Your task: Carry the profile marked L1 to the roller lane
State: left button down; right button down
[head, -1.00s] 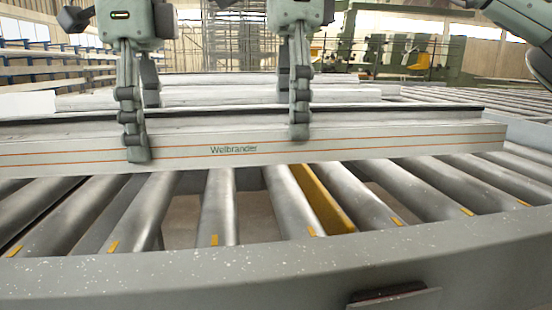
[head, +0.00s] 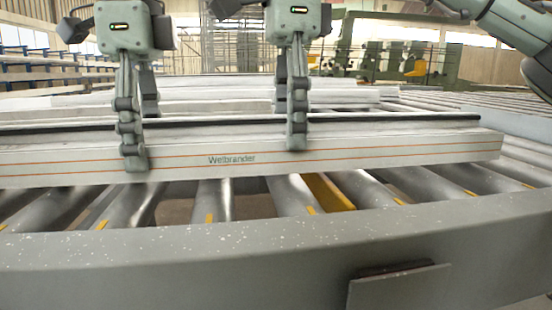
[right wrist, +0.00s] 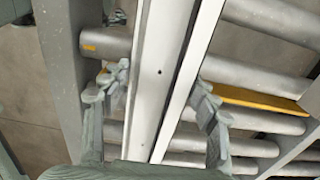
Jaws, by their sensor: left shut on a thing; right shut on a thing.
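A long white profile (head: 330,152) with orange lines and the word "Welbrander" lies across the head view, above the rollers. No L1 mark is readable on it. My left gripper (head: 140,140) is shut on its left part, and my right gripper (head: 292,125) is shut on it near the middle. In the right wrist view the profile (right wrist: 160,75) runs between the two fingers of my right gripper (right wrist: 165,95). The roller lane's metal rollers (head: 290,195) show under and in front of the profile. Whether the profile touches them is hard to tell.
A grey speckled rail (head: 200,250) runs along the front, with a small plate (head: 400,285) on it. A yellow bar (head: 328,192) lies between rollers. More white profiles (head: 330,95) lie behind. Green machinery (head: 390,55) stands at the back.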

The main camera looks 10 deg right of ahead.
pick_arm(q)
jog(key=shift+f+b, duration=0.55)
jog(key=shift+f, duration=0.2)
pick_arm(e)
jog(key=shift+f, duration=0.75)
pick_arm(q)
jog(key=shift+c, duration=2.3)
grip_release()
jog(key=shift+r, duration=0.1)
pick_arm(e)
jog(key=shift+c, duration=2.2)
grip_release()
jog(key=shift+r, duration=0.1)
jog(key=shift+r, duration=0.55)
pick_arm(q)
notch_tip(320, 180, up, 12)
pick_arm(e)
notch_tip(320, 180, up, 11)
